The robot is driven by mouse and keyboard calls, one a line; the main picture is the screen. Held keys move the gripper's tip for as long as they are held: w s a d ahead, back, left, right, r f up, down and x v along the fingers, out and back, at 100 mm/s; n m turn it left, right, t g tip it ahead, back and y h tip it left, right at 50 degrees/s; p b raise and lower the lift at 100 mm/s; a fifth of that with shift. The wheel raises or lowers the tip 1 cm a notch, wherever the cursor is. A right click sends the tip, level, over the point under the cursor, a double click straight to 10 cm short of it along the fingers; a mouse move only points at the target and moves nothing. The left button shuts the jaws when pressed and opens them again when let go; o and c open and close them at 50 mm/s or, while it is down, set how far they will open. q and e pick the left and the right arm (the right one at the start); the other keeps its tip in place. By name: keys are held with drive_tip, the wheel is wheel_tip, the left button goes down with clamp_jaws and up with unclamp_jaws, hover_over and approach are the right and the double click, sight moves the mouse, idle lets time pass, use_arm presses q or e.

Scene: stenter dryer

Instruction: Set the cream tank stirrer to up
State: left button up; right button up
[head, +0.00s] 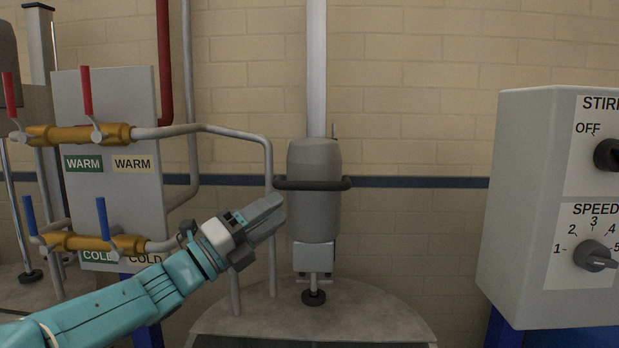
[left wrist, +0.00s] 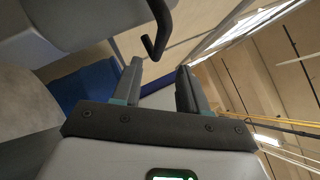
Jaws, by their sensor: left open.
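A stirrer with a grey rounded motor housing (head: 314,215) stands on a pale vertical post in the middle of the head view. A dark handle bar (head: 312,184) runs across its front. Its shaft goes down to a round black foot at the tank lid. My left gripper (head: 278,212) is open and empty, just left of the housing and a little below the bar's left end. In the left wrist view, the bent end of the dark bar (left wrist: 155,35) shows beyond the open fingertips, apart from them. My right gripper is not in view.
A rounded tank top (head: 370,312) lies below the stirrer. A valve panel (head: 110,200) with red and blue levers, labelled WARM and COLD, stands left with grey pipes. A control box (head: 520,200) with STIR and SPEED knobs stands right. Another stirrer stands partly visible far left.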

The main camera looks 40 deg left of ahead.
sight(306, 189)
use_arm(q)
drive_tip(key=p+x, duration=0.2)
drive_tip(key=x, duration=0.6)
drive_tip(key=shift+w+d+r, duration=0.1)
drive_tip(key=shift+w+r, duration=0.05)
drive_tip(key=shift+w, duration=0.1)
drive_tip(key=shift+w+p, duration=0.35)
drive_tip(key=shift+w, duration=0.1)
drive_tip(key=shift+d+r, duration=0.1)
clamp_jaws()
